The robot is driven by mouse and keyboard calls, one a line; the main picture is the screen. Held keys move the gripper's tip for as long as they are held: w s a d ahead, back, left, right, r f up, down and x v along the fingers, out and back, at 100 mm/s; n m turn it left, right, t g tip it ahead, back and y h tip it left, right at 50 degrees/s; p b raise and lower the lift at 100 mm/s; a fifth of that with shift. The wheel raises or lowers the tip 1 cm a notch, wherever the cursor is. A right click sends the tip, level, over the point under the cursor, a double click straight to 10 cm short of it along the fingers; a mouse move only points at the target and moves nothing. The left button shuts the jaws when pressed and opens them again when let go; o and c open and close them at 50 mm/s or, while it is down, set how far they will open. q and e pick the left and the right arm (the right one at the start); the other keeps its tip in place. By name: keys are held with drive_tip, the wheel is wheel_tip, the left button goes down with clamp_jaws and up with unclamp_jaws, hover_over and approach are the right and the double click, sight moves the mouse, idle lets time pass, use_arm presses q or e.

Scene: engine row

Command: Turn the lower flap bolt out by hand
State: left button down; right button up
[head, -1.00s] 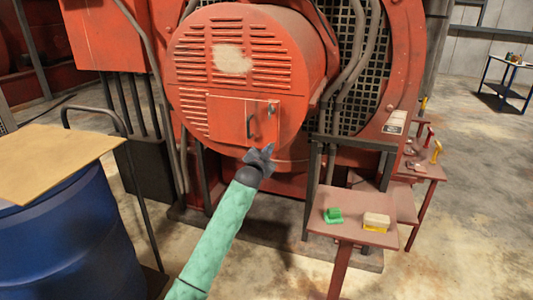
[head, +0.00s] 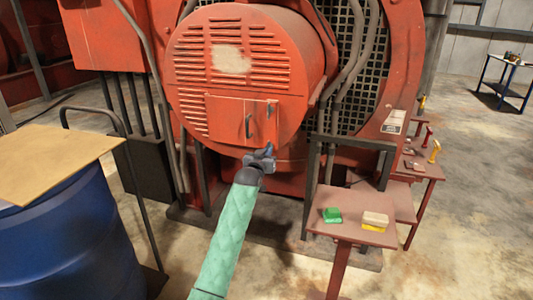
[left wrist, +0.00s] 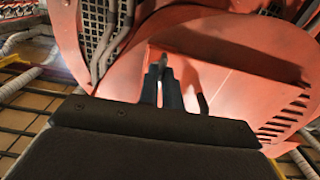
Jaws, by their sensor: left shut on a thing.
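The flap (head: 232,120) is a red panel low on the front of the round red housing, with a dark upright handle (head: 249,126). An upper bolt (head: 271,109) shows at the flap's right edge. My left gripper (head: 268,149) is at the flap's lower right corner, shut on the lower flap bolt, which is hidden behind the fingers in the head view. In the left wrist view my left gripper's dark fingers (left wrist: 161,72) are close together against the red flap (left wrist: 225,90), with the handle (left wrist: 202,103) just beside them. My right gripper is not in view.
A small red stand (head: 340,205) at right holds a green block (head: 332,215) and a pale-and-yellow block (head: 375,220). A blue barrel (head: 75,240) with a board (head: 55,160) on top stands at left. A dark frame (head: 312,190) stands right of my gripper.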

use_arm(q)
drive_tip(key=shift+r, duration=0.25)
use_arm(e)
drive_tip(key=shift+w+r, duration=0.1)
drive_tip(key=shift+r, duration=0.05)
use_arm(q)
drive_tip(key=c, duration=1.6)
unclamp_jaws()
drive_tip(key=b+v, duration=0.1)
drive_tip(key=v, duration=0.2)
drive_tip(key=b+v, duration=0.1)
drive_tip(key=v, duration=0.3)
drive_tip(key=shift+s+f, duration=0.15)
drive_tip(key=shift+f, duration=0.05)
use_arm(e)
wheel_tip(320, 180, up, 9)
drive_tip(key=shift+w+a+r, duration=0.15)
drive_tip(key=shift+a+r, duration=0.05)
